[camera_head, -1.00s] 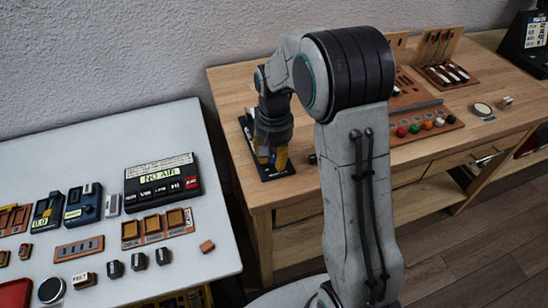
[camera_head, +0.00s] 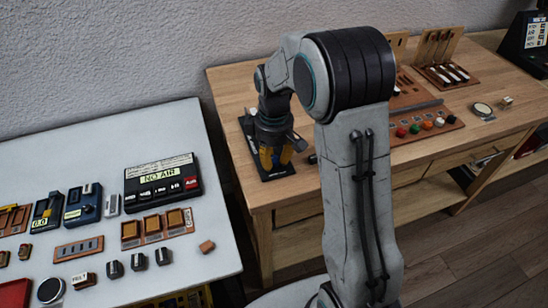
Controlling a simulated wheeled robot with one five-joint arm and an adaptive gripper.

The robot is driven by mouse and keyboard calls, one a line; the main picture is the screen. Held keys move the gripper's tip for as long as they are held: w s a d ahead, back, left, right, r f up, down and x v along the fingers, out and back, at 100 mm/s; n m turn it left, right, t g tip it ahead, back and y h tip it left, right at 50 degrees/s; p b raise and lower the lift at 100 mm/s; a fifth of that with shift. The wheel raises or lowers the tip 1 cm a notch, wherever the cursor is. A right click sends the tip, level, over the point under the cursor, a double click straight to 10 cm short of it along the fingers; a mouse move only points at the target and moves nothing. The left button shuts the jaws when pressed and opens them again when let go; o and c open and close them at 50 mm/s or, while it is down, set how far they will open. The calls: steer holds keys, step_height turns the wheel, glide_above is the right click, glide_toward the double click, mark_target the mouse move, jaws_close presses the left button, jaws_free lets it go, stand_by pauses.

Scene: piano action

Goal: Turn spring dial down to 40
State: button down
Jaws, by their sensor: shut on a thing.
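My gripper (camera_head: 277,156) points down over a black base plate (camera_head: 249,133) at the left end of the wooden bench. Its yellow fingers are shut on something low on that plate. The held part is hidden by the fingers and wrist, so I cannot make out the spring dial, its marks or its reading.
The wooden bench (camera_head: 235,85) carries a rack of white-tipped tools (camera_head: 447,74) and a strip of coloured knobs (camera_head: 427,125) to the right of my arm. A white table (camera_head: 190,265) at left holds a NO AIR panel (camera_head: 162,180) and several small devices.

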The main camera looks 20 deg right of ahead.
mark_target(274, 159)
steer(key=n, duration=0.7)
steer(key=shift+s+f, duration=0.1)
steer(key=shift+f, duration=0.05)
steer(key=n, duration=0.4)
steer(key=shift+n, duration=1.9)
steer(key=c, duration=0.9)
jaws_free()
steer(key=shift+c, duration=0.2)
step_height(274, 159, up, 12)
